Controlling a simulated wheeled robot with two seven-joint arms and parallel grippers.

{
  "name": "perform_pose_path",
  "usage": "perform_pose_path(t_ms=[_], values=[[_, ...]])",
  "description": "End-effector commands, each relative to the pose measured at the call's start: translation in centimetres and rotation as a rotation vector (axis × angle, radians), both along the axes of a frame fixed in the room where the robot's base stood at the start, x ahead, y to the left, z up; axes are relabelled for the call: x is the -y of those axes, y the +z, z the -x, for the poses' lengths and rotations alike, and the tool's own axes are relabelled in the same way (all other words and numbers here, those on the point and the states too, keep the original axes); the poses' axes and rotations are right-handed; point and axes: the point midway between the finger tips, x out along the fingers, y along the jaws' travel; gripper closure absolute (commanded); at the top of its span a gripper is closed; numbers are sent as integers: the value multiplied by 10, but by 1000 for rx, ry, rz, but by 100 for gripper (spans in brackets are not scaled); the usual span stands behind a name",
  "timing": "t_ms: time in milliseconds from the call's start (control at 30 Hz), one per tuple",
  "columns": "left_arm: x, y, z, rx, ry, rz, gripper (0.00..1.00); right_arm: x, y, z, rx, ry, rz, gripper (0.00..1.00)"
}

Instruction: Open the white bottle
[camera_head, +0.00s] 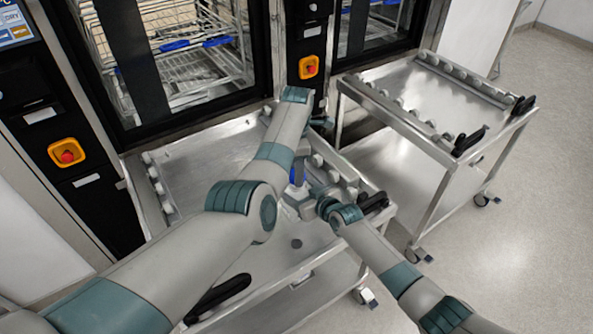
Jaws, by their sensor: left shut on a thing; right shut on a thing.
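The white bottle (297,196) is small and partly hidden, above the near part of the left cart's top. A blue part (292,175), which looks like its cap, shows just above the white body. My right gripper (309,206) comes in from the lower right and is shut on the white body. My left arm reaches over the cart and bends back at the wrist. My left gripper (300,168) is small and mostly hidden by that arm; it appears shut on the blue part. The fingertips and the exact contact cannot be made out.
The left steel cart (205,160) stands against a washer with a glass door (170,60). A second steel cart (430,95) stands to the right, its top bare. Red emergency buttons (67,156) (309,68) sit on the black panels. The floor at right is clear.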

Motion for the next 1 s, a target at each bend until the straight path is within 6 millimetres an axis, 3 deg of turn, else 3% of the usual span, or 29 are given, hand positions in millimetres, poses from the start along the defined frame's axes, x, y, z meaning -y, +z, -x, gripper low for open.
perform_pose_path(t_ms=[267, 600, 900, 933, 1000], values=[[0, 5, 0, 1, 0, 1, 83, 0, 0, 0, 0, 0, 0, 98], [1, 37, 0, 1, -1, 1, 83, 0, 0, 0, 0, 0, 0, 98], [0, 40, 0, 0, -1, 0, 83, 0, 0, 0, 0, 0, 0, 98], [0, 40, 0, 0, -1, 0, 83, 0, 0, 0, 0, 0, 0, 30], [0, 40, 0, 0, 0, 0, 83, 0, 0, 0, 0, 0, 0, 14]])
